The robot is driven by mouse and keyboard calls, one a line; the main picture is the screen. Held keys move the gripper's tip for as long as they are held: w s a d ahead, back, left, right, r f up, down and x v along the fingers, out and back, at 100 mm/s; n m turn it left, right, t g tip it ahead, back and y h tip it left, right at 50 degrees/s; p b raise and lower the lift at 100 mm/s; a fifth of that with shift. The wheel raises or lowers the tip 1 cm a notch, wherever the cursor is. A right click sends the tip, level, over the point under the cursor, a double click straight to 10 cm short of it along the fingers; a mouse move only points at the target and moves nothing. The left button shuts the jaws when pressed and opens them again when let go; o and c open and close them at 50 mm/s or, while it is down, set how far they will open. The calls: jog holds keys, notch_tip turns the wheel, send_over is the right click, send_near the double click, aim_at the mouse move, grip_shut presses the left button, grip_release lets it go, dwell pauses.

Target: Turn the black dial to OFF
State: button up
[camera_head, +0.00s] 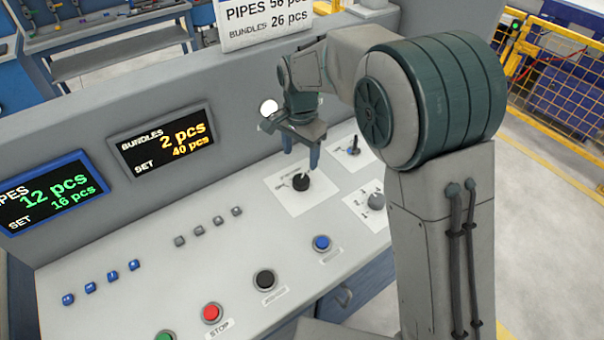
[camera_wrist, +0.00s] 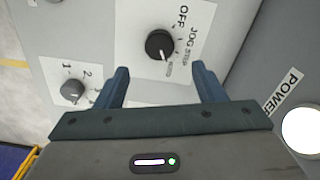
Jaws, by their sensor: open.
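The black dial (camera_head: 301,182) sits on a white plate on the sloped console panel, below my gripper in the head view. In the wrist view the black dial (camera_wrist: 160,44) is on a plate marked OFF, JOG and STEP, with smaller lettering beside it. Its white pointer line faces down toward the small lettering, away from OFF. My gripper (camera_wrist: 162,78) is open, and its two blue fingers stand either side of the dial's line, apart from it. In the head view my gripper (camera_head: 299,155) is just above the dial.
A grey dial (camera_head: 376,201) and a small black switch (camera_head: 354,147) stand close to the right. Several buttons, including blue (camera_head: 321,243), black (camera_head: 265,280) and red (camera_head: 212,313), line the front. The console's upright wall with two displays rises behind. A white round lamp (camera_wrist: 304,131) is nearby.

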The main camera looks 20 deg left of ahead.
aim_at(301, 179)
notch_tip(301, 179, down, 9)
jog(key=shift+p, duration=0.55)
jog(key=c, duration=1)
